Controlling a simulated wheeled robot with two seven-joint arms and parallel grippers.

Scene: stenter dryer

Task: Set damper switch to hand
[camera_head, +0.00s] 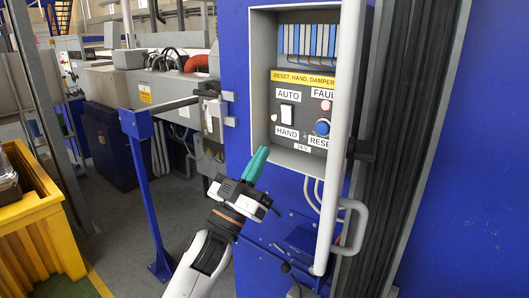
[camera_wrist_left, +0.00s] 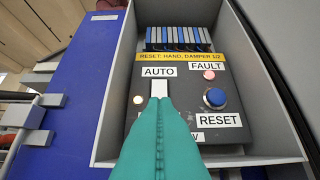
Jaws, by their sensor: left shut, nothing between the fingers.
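The damper switch (camera_head: 287,115) is a white rocker on the dark control panel (camera_head: 302,138) inside an open grey box. The AUTO label is above it and the HAND label (camera_head: 286,132) below it. My left gripper (camera_head: 262,150) has teal fingers, shut and empty, below and left of the switch in the head view. In the left wrist view, the fingertips (camera_wrist_left: 160,101) overlap the lower end of the switch (camera_wrist_left: 159,88) and hide the HAND label. I cannot tell whether they touch it. The rocker's tilt is unclear. My right gripper is not in view.
The blue RESET button (camera_head: 322,127) and the FAULT lamp (camera_head: 326,105) sit right of the switch. A row of blue and grey modules (camera_head: 308,40) is above. The box's side walls and the pale open door edge (camera_head: 343,130) with its handle (camera_head: 352,226) bound the space.

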